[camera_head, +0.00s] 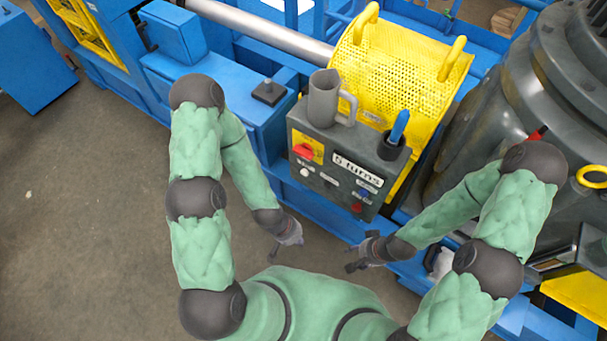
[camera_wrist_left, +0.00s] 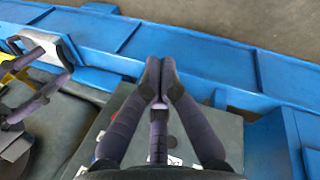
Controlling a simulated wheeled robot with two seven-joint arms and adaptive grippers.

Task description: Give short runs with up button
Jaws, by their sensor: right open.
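The grey control box (camera_head: 330,178) stands in front of the yellow perforated guard in the head view. The small labels are too fine to read, so I cannot tell which is the up button. My left gripper (camera_head: 284,247) is shut and empty, below the box and apart from its face; its closed fingers (camera_wrist_left: 160,80) fill the left wrist view's middle. My right gripper (camera_head: 357,256) is open and empty, right of it.
A grey jug (camera_head: 323,98) and a dark cup with a blue-handled item (camera_head: 399,127) stand on the box. The yellow guard (camera_head: 400,70) is behind it. A large grey motor housing (camera_head: 520,90) is at right. Blue frame rails (camera_wrist_left: 215,80) run below the box. Open floor lies left.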

